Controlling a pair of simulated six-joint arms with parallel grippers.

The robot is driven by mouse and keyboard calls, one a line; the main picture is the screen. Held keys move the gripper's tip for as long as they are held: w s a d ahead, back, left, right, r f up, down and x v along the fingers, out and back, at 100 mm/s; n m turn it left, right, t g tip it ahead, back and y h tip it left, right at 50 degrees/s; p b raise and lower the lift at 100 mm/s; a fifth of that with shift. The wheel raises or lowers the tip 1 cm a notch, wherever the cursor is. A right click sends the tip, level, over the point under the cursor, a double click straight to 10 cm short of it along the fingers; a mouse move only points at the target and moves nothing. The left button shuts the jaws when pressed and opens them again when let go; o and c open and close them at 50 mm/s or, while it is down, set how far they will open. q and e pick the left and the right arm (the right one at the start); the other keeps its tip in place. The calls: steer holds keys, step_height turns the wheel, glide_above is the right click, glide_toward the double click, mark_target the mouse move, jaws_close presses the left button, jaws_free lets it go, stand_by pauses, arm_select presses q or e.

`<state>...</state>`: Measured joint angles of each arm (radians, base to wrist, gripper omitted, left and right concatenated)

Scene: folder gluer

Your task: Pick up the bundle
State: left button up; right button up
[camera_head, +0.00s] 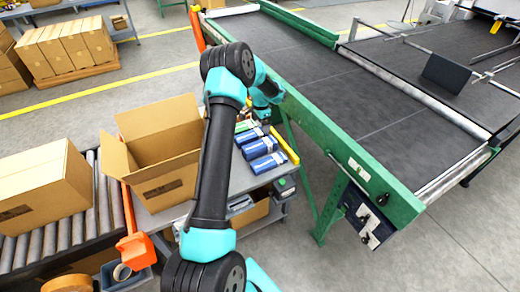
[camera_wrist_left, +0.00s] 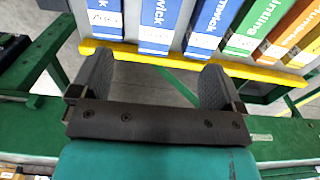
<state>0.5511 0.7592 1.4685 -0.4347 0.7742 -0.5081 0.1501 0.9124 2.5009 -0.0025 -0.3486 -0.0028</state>
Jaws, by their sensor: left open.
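My left gripper (camera_wrist_left: 155,75) is open and empty, short of the row. In the head view its fingers are hard to make out. My right gripper is not in view.
A yellow rail (camera_wrist_left: 190,60) runs along the row's near edge, between gripper and bundles. An open carton (camera_head: 165,150) stands left of my arm. A green-framed conveyor (camera_head: 365,110) lies to the right. A roller conveyor with a closed carton (camera_head: 42,190) is at left.

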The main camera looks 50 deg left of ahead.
mark_target(261, 144)
arm_select(q)
step_height(261, 144, down, 12)
steer(key=shift+f, duration=0.15)
stand_by(0.6)
steer(key=shift+s+f, duration=0.1)
steer(key=shift+f, duration=2.5)
steer(key=c, duration=1.2)
